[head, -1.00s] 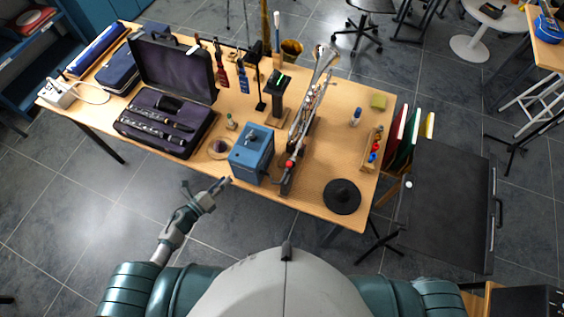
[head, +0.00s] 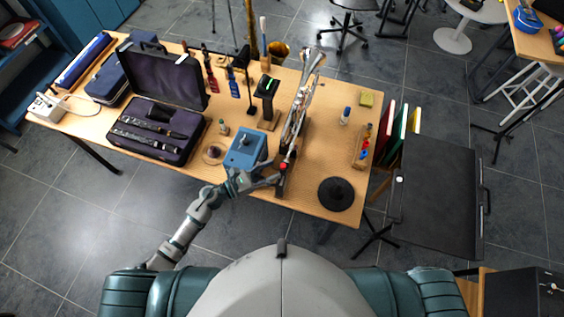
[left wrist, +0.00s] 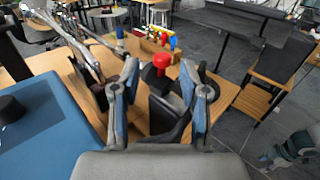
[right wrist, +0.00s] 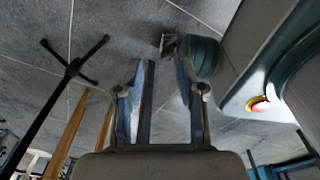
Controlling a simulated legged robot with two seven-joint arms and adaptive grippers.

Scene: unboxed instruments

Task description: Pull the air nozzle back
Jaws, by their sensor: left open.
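In the left wrist view the red knob (left wrist: 162,62) and the dark block (left wrist: 165,112) show between my fingers; I take this as the air nozzle. My left gripper (head: 274,177) is open, its fingers either side of the block; I cannot tell whether they touch it. My right gripper (right wrist: 164,62) is open and empty over the floor, out of the head view.
A blue box (head: 246,146) stands just left of the stand, close to my left gripper. A black round mute (head: 336,193) lies to the right. A rack of coloured bottles (head: 363,148) is farther right. An open clarinet case (head: 155,128) is at left.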

